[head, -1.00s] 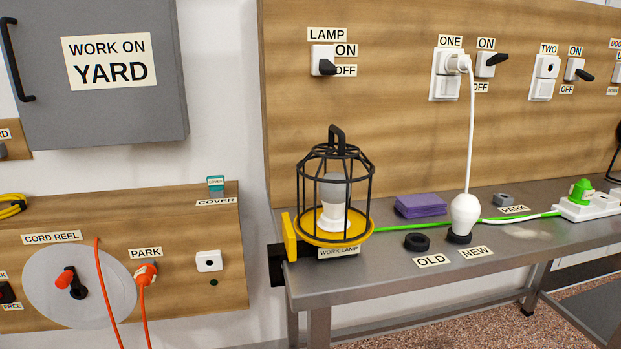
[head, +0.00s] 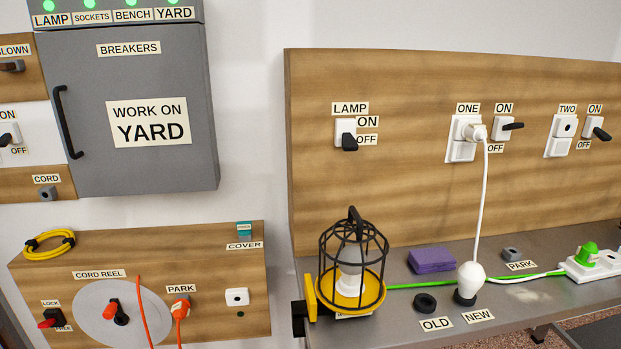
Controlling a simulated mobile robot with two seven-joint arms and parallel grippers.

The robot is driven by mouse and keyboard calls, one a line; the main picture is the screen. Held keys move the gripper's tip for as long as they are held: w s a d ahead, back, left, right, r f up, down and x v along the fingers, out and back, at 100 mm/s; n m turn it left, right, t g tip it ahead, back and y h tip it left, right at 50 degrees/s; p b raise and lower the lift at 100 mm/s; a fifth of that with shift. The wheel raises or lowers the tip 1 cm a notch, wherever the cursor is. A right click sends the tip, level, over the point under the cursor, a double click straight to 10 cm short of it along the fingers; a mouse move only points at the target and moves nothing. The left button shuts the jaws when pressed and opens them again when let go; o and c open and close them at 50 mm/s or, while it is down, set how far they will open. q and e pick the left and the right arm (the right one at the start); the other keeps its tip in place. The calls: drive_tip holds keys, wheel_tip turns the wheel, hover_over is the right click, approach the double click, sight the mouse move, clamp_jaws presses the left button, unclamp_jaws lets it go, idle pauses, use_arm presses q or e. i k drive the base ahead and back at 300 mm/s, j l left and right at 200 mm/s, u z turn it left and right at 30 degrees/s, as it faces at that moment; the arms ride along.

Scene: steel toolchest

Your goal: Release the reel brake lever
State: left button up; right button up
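The reel brake lever (head: 48,322) is a small red and black handle at the bottom left of the wooden reel panel. It sits between a LOCK label (head: 51,303) above and a partly hidden FREE label (head: 63,328) below right. Its red grip points left and slightly down. The cord reel (head: 92,326) is a grey disc right of the lever, with a red-tipped black crank (head: 113,311). An orange cord (head: 143,312) runs down over it. Neither of my grippers shows in the head view.
An orange plug (head: 181,307) sits at PARK beside the reel. A coiled yellow cord (head: 49,244) lies on the panel's top. A grey breaker cabinet (head: 135,180) hangs above. The steel bench (head: 390,325) on the right holds a caged work lamp (head: 352,265).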

sight(48, 323)
drive_tip(key=u, duration=1.75)
